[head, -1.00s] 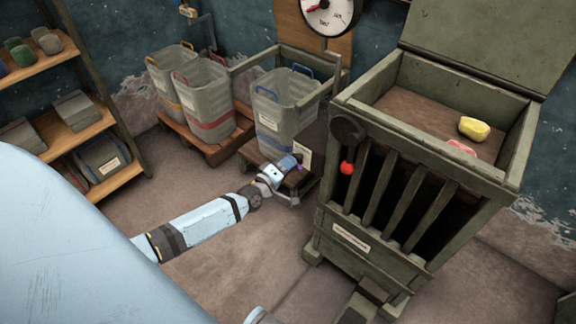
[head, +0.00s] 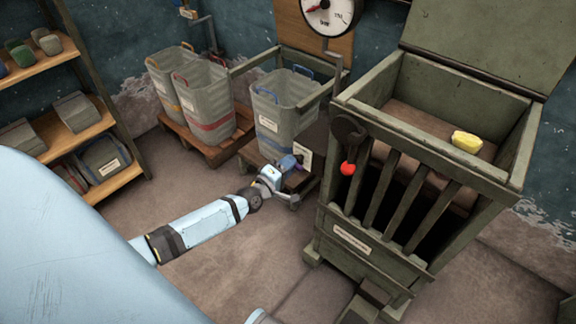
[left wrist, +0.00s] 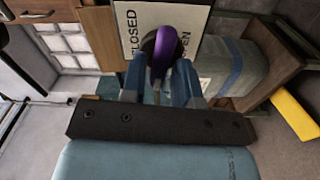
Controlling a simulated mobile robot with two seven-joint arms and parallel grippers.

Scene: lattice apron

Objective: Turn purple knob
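The purple knob (left wrist: 178,62) stands in front of a sign (left wrist: 133,30) reading CLOSED and OPEN in the left wrist view. It is tilted, with its top toward the right. My left gripper (left wrist: 161,82) has one finger on each side of it. Whether the fingertips press on the knob is hidden. In the head view my left gripper (head: 291,163) is at the low platform in front of the right-hand basket, and only a speck of purple (head: 300,167) shows by it. My right gripper is not in view.
A tall green slatted bin (head: 350,238) with a red-tipped dark handle (head: 347,168) stands close right of my gripper. A yellow lump (head: 466,141) is in its top. Grey baskets (head: 203,98) stand behind left. The floor before the bin is mostly clear.

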